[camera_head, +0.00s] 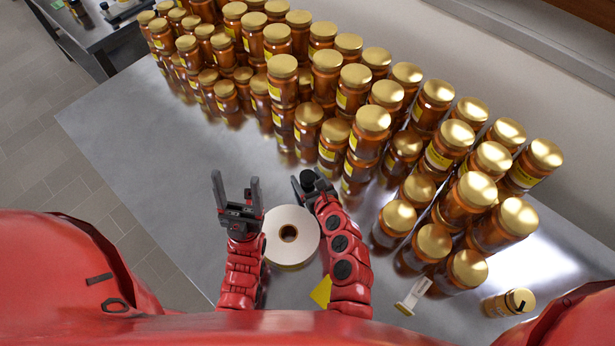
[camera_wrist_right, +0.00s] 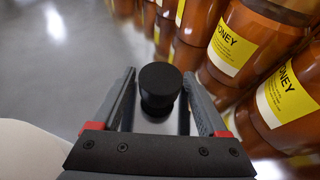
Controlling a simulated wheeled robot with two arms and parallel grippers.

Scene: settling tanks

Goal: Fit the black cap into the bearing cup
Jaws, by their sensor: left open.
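A black, round-topped piece (camera_wrist_right: 158,85), likely the black cap, sits between the two fingers of my right gripper (camera_wrist_right: 160,100) in the right wrist view. Narrow gaps seem to show beside it, so I cannot tell whether the fingers grip it. In the head view my right gripper (camera_head: 311,188) is just above and right of a white roll, with the black piece (camera_head: 308,179) at its tip. My left gripper (camera_head: 237,192) is open and empty, fingers pointing away from me, left of the roll. I cannot make out the bearing cup for certain.
Many amber honey jars with gold lids (camera_head: 372,119) fill the back and right of the metal table (camera_head: 130,140), close to my right gripper. The white roll (camera_head: 290,250) lies between my arms. A small white item (camera_head: 413,296) and a tipped jar (camera_head: 508,303) lie at right. The table's left is clear.

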